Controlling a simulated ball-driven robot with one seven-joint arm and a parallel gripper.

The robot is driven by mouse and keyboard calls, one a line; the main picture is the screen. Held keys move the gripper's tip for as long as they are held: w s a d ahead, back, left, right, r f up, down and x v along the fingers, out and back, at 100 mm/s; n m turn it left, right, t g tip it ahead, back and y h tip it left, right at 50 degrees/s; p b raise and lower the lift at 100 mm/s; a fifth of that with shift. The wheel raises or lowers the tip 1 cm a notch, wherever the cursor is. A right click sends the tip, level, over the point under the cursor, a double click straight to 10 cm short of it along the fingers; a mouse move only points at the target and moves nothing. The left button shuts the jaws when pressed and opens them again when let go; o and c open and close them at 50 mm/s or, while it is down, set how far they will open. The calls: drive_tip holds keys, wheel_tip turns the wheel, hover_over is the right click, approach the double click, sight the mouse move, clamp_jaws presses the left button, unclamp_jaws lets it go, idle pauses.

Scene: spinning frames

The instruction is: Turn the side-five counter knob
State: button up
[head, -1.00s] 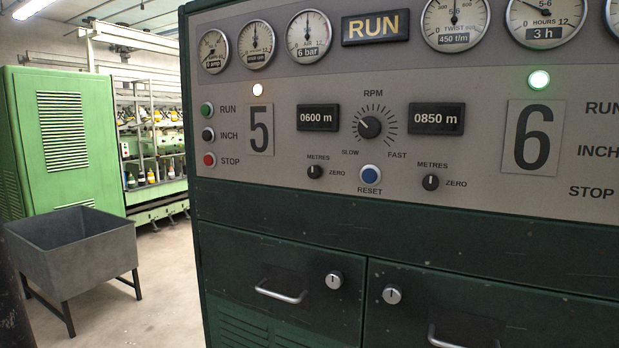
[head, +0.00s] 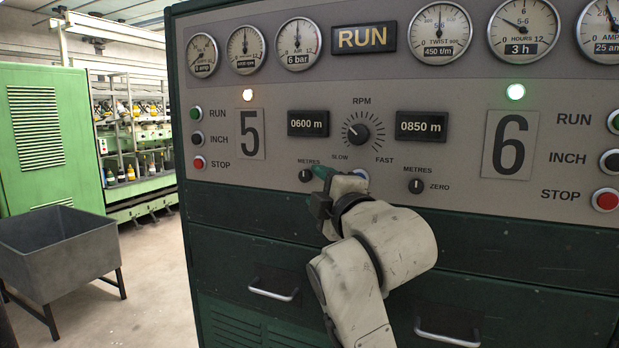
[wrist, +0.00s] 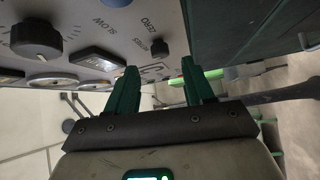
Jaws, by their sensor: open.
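The side-five counter knob (head: 305,175) is a small black knob below the 0600 m display (head: 315,123), under the word METRES. Its ZERO label is hidden behind my gripper (head: 322,172) in the head view. The knob also shows in the wrist view (wrist: 158,47), just beyond and between my two green fingertips (wrist: 160,68). The gripper is open and empty. In the head view its fingers are just right of the knob; I cannot tell whether they touch it.
The larger RPM knob (head: 358,133) is above and right of my gripper. Another METRES/ZERO knob (head: 416,186) is farther right. A grey bin (head: 70,245) stands at left on open floor.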

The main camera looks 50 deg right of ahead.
sight(307, 178)
drive_tip(key=shift+p+x, duration=0.35)
drive_tip(key=shift+x, duration=2.1)
drive_tip(key=shift+f, duration=0.1)
clamp_jaws()
